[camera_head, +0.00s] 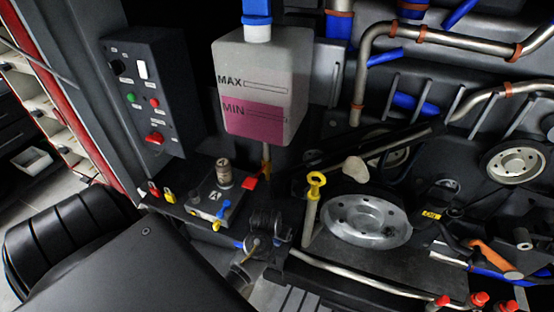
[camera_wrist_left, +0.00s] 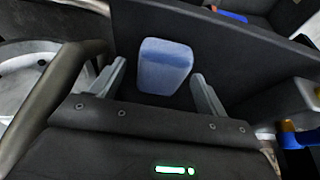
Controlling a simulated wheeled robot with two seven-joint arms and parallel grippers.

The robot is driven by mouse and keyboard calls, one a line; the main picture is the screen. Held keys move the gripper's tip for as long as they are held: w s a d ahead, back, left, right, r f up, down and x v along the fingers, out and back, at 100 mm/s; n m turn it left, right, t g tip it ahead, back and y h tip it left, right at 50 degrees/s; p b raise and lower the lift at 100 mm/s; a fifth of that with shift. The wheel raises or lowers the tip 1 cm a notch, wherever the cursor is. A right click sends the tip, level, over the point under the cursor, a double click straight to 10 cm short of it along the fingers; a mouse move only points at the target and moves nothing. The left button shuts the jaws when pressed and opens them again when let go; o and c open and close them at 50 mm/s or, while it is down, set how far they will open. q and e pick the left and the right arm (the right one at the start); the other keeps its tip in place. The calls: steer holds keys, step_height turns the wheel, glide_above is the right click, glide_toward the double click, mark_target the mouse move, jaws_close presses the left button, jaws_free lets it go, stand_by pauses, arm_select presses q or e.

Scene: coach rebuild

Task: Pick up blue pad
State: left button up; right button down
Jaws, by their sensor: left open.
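The blue pad (camera_wrist_left: 165,66) is a pale blue rounded block in the upper middle of the left wrist view, against a dark panel. My left gripper (camera_wrist_left: 158,72) is open, with one grey finger to the left of the pad and one to the right. Gaps show on both sides, and I cannot tell how far ahead of the fingertips the pad lies. In the head view I cannot make out the pad, and a large dark shape fills the lower left. My right gripper is in neither view.
In the head view, a fluid tank (camera_head: 262,85) hangs beside a switch panel (camera_head: 145,92). Metal pipes (camera_head: 365,60), a silver pulley (camera_head: 362,217) and a yellow-topped dipstick (camera_head: 314,190) crowd the engine bay. In the wrist view, a dark pipe (camera_wrist_left: 50,100) runs close on the left.

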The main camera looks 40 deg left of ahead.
arm_select(q)
steer(key=c, duration=1)
steer(key=shift+c, duration=0.2)
steer(key=shift+r, duration=0.15)
steer(key=shift+r, duration=0.25)
steer(key=r, duration=0.1)
steer(key=r+p, duration=0.1)
steer(key=r, duration=0.1)
steer(key=shift+s+d+r, duration=0.15)
steer(key=shift+s+r, duration=0.05)
steer(key=shift+r, duration=0.1)
steer(key=s+d+r+p, duration=0.8)
steer(key=s+d+p, duration=0.1)
steer(key=shift+s+r, duration=0.35)
